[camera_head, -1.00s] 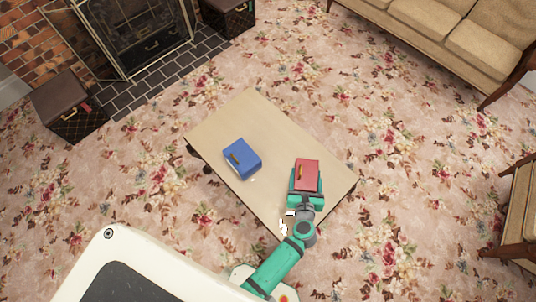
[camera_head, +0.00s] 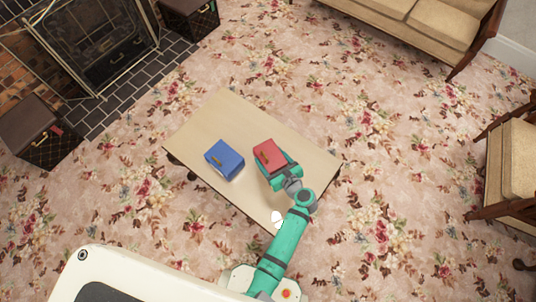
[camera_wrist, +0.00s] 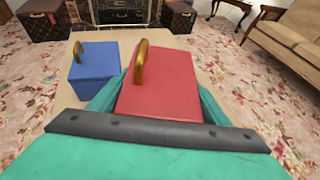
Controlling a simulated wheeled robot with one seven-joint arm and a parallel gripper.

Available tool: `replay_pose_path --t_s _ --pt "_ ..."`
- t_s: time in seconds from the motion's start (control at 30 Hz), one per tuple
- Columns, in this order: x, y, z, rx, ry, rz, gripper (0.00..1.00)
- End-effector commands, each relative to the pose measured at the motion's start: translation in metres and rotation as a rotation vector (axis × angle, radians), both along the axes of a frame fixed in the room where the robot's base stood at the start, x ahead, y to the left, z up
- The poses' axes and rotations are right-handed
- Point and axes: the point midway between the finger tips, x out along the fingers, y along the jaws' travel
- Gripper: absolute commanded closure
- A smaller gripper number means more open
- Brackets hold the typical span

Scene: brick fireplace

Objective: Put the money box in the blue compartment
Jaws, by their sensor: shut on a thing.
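A red box (camera_head: 268,153) with a gold handle, which looks like the money box, is in my gripper (camera_head: 280,172). The teal jaws are shut on it from both sides; in the wrist view the red box (camera_wrist: 160,88) fills the middle, between the fingers. It is over the table; I cannot tell how far above the top. A blue box (camera_head: 224,160) with a gold handle stands on the table, just left of the red box and apart from it. It also shows in the wrist view (camera_wrist: 93,70). No opening shows in the blue box.
The light wooden table (camera_head: 225,110) is bare behind the boxes and to the right. A brick fireplace with a screen (camera_head: 95,45) and dark cases (camera_head: 38,132) are at the left. A sofa (camera_head: 440,25) and an armchair (camera_head: 515,165) are at the right, well apart.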

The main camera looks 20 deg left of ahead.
Motion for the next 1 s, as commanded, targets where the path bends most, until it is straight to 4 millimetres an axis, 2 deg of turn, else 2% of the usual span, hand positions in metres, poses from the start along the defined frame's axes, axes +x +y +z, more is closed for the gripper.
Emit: replay_pose_path --t_s 0.03,0.2,0.4,0.57,0.83,1.0 --pt "0.011 0.003 -0.005 0.0 0.0 0.001 0.92" --pt "0.031 0.011 -0.034 0.001 0.001 0.001 0.92" --pt "0.046 0.018 -0.053 0.001 -0.001 0.0 0.92" --pt "0.051 0.019 -0.06 0.0 0.0 -0.001 0.92" --pt "0.052 0.02 -0.089 0.0 0.0 -0.001 0.92" --pt "0.052 0.02 -0.092 0.0 -0.001 -0.002 0.92"
